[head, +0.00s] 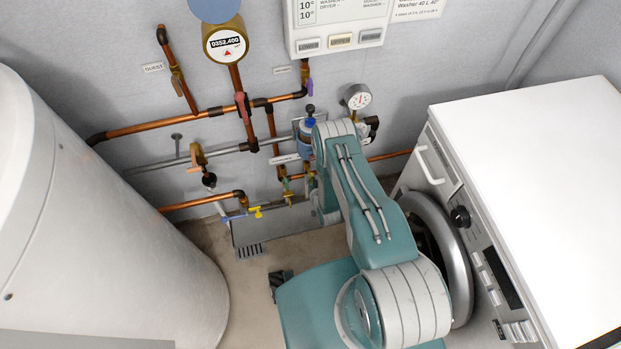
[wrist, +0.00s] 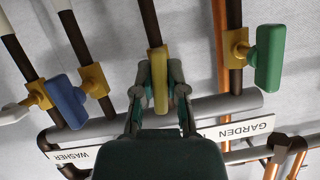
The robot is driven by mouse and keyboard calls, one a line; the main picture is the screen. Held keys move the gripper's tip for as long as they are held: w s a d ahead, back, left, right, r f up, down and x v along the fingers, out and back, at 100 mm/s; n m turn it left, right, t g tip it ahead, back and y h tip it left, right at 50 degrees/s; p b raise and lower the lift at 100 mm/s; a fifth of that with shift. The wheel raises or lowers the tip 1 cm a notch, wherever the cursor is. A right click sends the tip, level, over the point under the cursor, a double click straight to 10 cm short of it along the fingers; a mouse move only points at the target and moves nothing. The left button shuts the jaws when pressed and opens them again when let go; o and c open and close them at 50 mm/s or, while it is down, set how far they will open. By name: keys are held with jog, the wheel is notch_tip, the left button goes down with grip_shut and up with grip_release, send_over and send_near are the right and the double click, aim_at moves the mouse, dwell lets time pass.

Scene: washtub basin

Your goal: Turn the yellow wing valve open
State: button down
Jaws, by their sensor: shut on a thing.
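In the wrist view my gripper (wrist: 160,88) has its two fingers on either side of a yellow wing valve (wrist: 158,66). The fingers are shut on its flat handle, which lies lengthwise between them on a dark pipe. In the head view my arm hides this grip and most of the valve row.
In the wrist view a blue handle (wrist: 68,103) sits left of the yellow one and a green handle (wrist: 270,58) right. A grey pipe crosses below, with GARDEN (wrist: 238,130) and WASHER labels. In the head view a white washer (head: 540,170) and a tank (head: 100,220) flank my arm.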

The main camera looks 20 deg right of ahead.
jog(key=shift+s+f+n+h, duration=0.15)
jog(key=shift+n+h, duration=0.35)
jog(key=shift+n, duration=0.2)
jog(key=c, duration=0.7)
grip_release()
jog(key=v, duration=1.2)
jog(key=shift+a, duration=0.1)
